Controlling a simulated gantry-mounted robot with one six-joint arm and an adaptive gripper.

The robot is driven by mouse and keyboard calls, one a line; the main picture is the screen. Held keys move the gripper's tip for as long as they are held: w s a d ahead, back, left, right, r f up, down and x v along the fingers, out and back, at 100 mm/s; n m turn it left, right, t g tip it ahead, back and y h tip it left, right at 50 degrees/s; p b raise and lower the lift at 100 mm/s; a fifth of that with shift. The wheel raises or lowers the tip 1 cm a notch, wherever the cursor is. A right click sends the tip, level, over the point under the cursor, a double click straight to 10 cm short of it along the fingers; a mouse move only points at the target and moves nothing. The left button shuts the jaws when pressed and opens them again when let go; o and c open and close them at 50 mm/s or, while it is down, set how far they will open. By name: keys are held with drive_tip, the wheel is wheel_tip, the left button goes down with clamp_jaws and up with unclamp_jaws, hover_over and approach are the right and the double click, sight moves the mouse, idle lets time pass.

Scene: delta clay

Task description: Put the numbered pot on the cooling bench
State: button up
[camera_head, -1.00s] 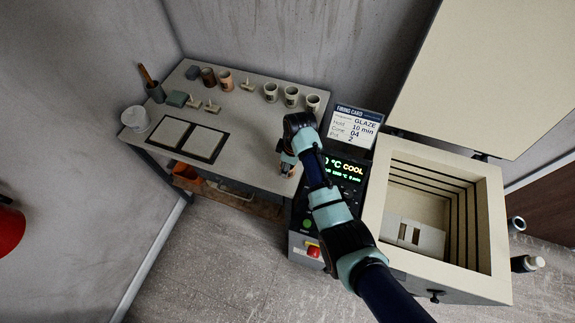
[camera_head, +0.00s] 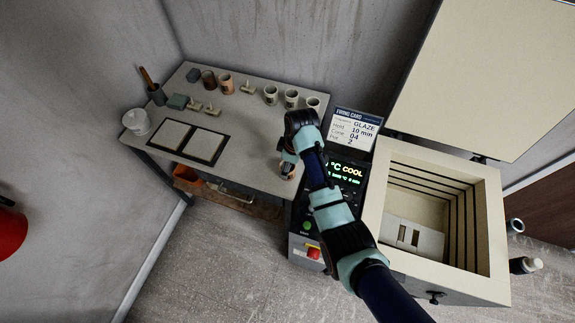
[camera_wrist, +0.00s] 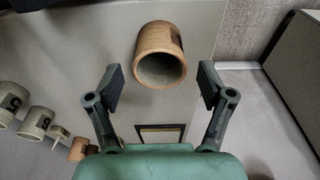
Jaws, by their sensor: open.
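A tan-brown pot (camera_wrist: 158,58) with a dark mark on its side stands on the grey bench surface. In the wrist view it lies ahead of and between the spread fingers of my gripper (camera_wrist: 158,90), with a gap on both sides. My gripper is open and holds nothing. In the head view my gripper (camera_head: 287,168) is low over the right end of the bench (camera_head: 240,140), and it hides most of the pot. The mark on the pot is too small to read.
The open kiln (camera_head: 383,205) stands right of the bench. Several cups, including a pale one (camera_head: 291,97), line the bench's back. Two pale tiles (camera_head: 205,144) and a white tub (camera_head: 136,120) are at left.

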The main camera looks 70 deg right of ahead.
wheel_tip(320, 180, up, 10)
drive_tip(key=s+p, duration=0.1)
drive_tip(key=p, duration=0.1)
drive_tip(key=shift+s+f, duration=0.2)
drive_tip(key=w+a+r+t+h, duration=0.1)
drive_tip(key=w+a+r+t, duration=0.1)
drive_tip(key=w+a, duration=0.45)
drive_tip(key=w+a+r+t, duration=0.2)
drive_tip(key=w+a+r, duration=0.1)
drive_tip(key=a, duration=0.7)
drive_tip(key=w+a+r+t+h, duration=0.15)
drive_tip(key=w+a, duration=0.25)
drive_tip(key=a, duration=0.4)
drive_tip(key=s+a+r+t+y, duration=0.1)
drive_tip(key=s+a+r+t, duration=0.1)
drive_tip(key=a+r, duration=0.3)
drive_tip(key=s+a+r+t+y, duration=0.1)
drive_tip(key=a+r, duration=0.5)
drive_tip(key=a, duration=0.6)
drive_tip(key=shift+s+a+t, duration=0.2)
drive_tip(key=shift+s+t, duration=0.25)
drive_tip(key=shift+t, duration=0.8)
